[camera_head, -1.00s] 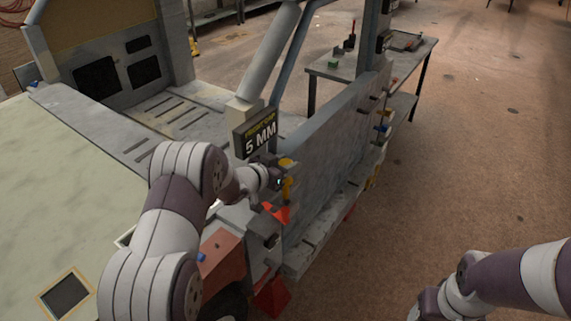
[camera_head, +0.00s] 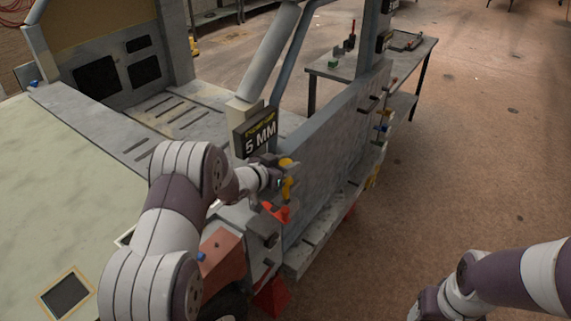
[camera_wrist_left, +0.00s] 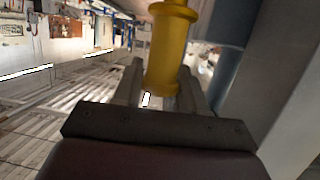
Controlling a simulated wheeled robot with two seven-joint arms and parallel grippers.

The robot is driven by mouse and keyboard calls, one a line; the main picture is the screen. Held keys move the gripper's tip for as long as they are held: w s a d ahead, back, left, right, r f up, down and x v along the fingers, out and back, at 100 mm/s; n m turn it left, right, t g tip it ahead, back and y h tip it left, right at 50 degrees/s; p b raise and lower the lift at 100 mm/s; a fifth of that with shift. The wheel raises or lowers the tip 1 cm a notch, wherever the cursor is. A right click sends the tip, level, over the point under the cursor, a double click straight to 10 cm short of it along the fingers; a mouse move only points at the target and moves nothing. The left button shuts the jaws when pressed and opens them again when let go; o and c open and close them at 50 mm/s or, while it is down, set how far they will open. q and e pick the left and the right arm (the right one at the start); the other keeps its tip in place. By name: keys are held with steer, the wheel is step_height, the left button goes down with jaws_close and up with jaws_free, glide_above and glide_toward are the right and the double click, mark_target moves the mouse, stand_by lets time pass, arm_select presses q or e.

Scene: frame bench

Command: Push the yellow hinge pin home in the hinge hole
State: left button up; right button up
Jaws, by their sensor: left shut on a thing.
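The yellow hinge pin (camera_wrist_left: 168,50) stands between the two fingers of my left gripper (camera_wrist_left: 160,95) in the left wrist view, and the gripper is shut on it. In the head view the left gripper (camera_head: 279,182) is at the hinge side of the grey door (camera_head: 335,150), with the yellow pin (camera_head: 288,180) upright at its fingers. The hinge hole is hidden, so I cannot tell how deep the pin sits. My right arm is at the lower right; its fingertips are not clearly visible.
A sign reading 5 MM (camera_head: 256,133) stands just behind the left gripper. Red-orange parts (camera_head: 275,211) lie just below it. A workbench (camera_head: 400,60) with tools stands behind the door. The floor at right is clear.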

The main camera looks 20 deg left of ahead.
arm_select(q)
steer(key=shift+f+b, duration=3)
steer(key=shift+f, duration=1)
steer(key=o, duration=1.3)
steer(key=b+v, duration=0.2)
steer(key=v, duration=1)
steer(key=shift+s+a+r, duration=0.15)
steer(key=shift+s, duration=0.15)
steer(key=s+d+f+n+g+y, duration=0.1)
steer(key=s+g, duration=0.3)
steer(key=s, duration=0.4)
steer(key=s+d+f+n+g+y, duration=0.2)
steer(key=s+g+y, duration=0.1)
steer(key=s, duration=0.5)
steer(key=s+d+f+n+g+y, duration=0.1)
steer(key=s+d+g+y, duration=0.1)
steer(key=s+g, duration=0.3)
steer(key=shift+s+d+f+n, duration=0.1)
steer(key=shift+s+n, duration=0.1)
steer(key=shift+s, duration=0.55)
steer(key=shift+s+d+f+n, duration=0.1)
steer(key=shift+s+n, duration=0.1)
steer(key=shift+s, duration=0.5)
